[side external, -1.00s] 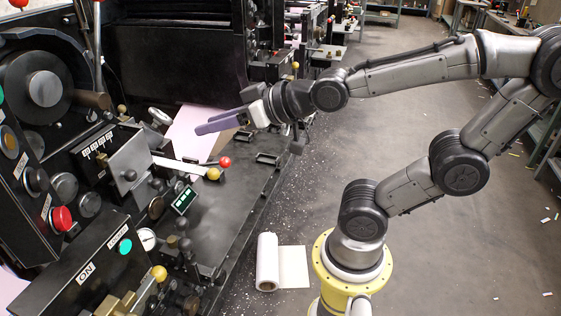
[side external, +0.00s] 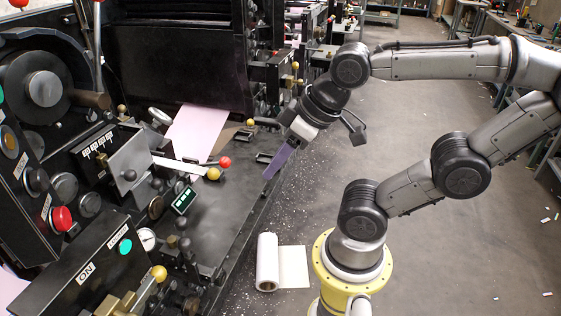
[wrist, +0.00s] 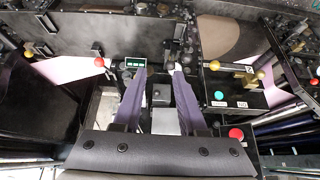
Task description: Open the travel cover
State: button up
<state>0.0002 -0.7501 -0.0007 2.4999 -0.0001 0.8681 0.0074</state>
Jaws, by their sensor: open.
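My gripper (side external: 268,177) hangs at the right edge of the black machine bed, its purple fingers pointing down and left. In the wrist view its two fingers (wrist: 157,76) are apart, with nothing held between them. A small dark box-like part (wrist: 161,95) shows between the fingers, beyond them. I cannot tell for certain which part is the travel cover. In the side view a black control box (side external: 85,268) with an ON label and a teal button stands at the lower left, well away from my gripper.
Levers with a red ball (side external: 225,162) and a yellow ball (side external: 213,174) stick out over the bed. A pink sheet (side external: 195,130) lies behind them. The bed's middle (side external: 225,205) is clear.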

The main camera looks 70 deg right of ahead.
jog(key=shift+s+f, duration=0.2)
jog(key=shift+s, duration=0.1)
jog(key=shift+c, duration=0.2)
grip_shut()
jog(key=w+a+r, duration=0.3)
jog(key=w+r, duration=1.1)
jog(key=r, duration=0.1)
jog(key=w+a+r+g, duration=0.1)
jog(key=w+a, duration=0.3)
jog(key=w, duration=0.5)
jog(key=w+a+f, duration=0.2)
jog(key=w+f, duration=0.2)
jog(key=f, duration=0.2)
jog(key=w+a+f+n+g, duration=0.1)
jog(key=w+a+f, duration=0.1)
jog(key=w+f, duration=0.2)
notch_tip(320, 180, down, 4)
jog(key=shift+a+r, duration=0.2)
jog(key=shift+a, duration=0.05)
